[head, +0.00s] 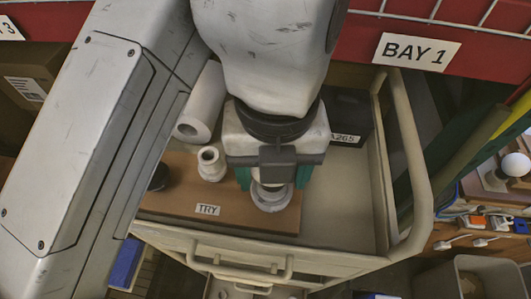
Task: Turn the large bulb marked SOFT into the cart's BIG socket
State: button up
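My gripper (273,182) points down over the brown board (170,207) on the cart. Its teal finger pads show at both sides, spread apart. A pale round socket-like piece (270,203) shows just below and between them. My gripper hides what lies between the pads, so I cannot tell whether a bulb is held there. A smaller white socket (211,164) stands on the board to the left. No SOFT or BIG marking is readable.
A TRY label (207,210) is on the board's front. The cart's rail (410,160) bounds the right. A white globe (515,164) sits on a separate bench at far right. The cart's right floor is bare.

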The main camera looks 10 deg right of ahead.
jog(key=shift+m, duration=0.3)
jog(key=o, duration=0.5)
jog(key=shift+m, duration=0.3)
jog(key=shift+c, duration=0.2)
jog(key=o, duration=0.5)
notch_tip(320, 180, up, 11)
jog(key=p, duration=0.9)
jog(key=shift+f, duration=0.1)
